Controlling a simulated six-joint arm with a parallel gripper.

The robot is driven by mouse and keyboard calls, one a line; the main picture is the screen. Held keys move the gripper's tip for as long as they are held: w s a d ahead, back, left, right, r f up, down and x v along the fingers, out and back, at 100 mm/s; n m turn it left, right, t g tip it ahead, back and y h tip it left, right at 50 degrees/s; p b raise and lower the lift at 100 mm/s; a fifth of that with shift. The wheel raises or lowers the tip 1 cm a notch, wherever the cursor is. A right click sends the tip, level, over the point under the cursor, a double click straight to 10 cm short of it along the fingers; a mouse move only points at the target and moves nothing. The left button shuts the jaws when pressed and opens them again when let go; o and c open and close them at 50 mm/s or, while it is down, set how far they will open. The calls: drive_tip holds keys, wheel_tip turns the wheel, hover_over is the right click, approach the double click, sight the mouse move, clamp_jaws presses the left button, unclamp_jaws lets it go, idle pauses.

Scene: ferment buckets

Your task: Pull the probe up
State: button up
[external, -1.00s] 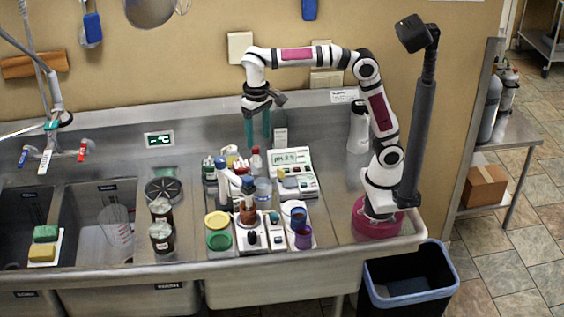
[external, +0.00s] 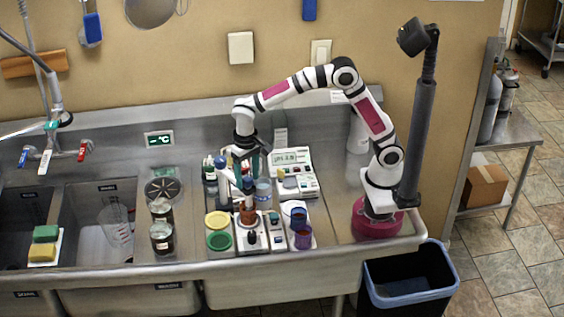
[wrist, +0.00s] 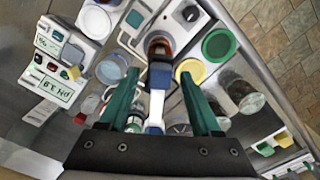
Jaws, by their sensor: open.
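The probe (external: 248,185), with a blue top, stands in a jar of brown liquid (external: 248,214) on a small white base. In the wrist view its blue top (wrist: 161,76) shows over the brown jar (wrist: 158,46), joined by a white arm (wrist: 156,103) to another blue part. My gripper (external: 248,168) is open, with its teal fingers pointing down just behind and above the probe. In the wrist view my gripper (wrist: 160,74) has its fingers on either side of the probe's blue top, apart from it. The probe's lower end is hidden in the jar.
A pH meter (external: 290,158) stands behind and to the right. Yellow (external: 217,220) and green (external: 219,240) round containers lie to the left of the jar. Blue and purple cups (external: 303,236) stand to the right. Bottles crowd close behind.

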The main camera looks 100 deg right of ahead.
clamp_jaws()
idle(0.3)
drive_tip(key=shift+r, duration=0.1)
idle(1.0)
